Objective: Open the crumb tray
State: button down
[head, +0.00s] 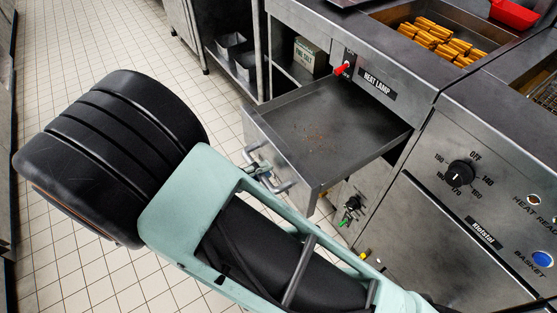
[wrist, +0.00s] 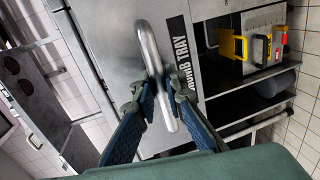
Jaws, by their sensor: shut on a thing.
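The crumb tray (head: 345,125) is a grey metal drawer, pulled well out of the counter under the heat lamp label in the head view. Some brown crumbs lie on its floor. Its front carries a silver bar handle (head: 283,187), which also shows in the wrist view (wrist: 147,45) beside the black CRUMB TRAY label (wrist: 186,62). My gripper (wrist: 161,88) is shut on this handle, with one finger on each side of the bar. In the head view my gripper (head: 262,170) is small and partly hidden at the tray's front.
A red switch (head: 342,70) sits above the tray. A pan of fries (head: 435,42) is on the counter. A fryer panel with a black dial (head: 460,173) is at right. Tiled floor (head: 75,60) is open at left.

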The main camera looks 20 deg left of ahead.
jog(key=shift+f+v, duration=0.2)
jog(key=shift+v, duration=0.8)
jog(key=c, duration=2)
grip_release()
jog(key=shift+s, duration=0.1)
jog(key=v, duration=1.1)
jog(key=shift+s+a, duration=0.25)
jog(key=shift+s, duration=0.05)
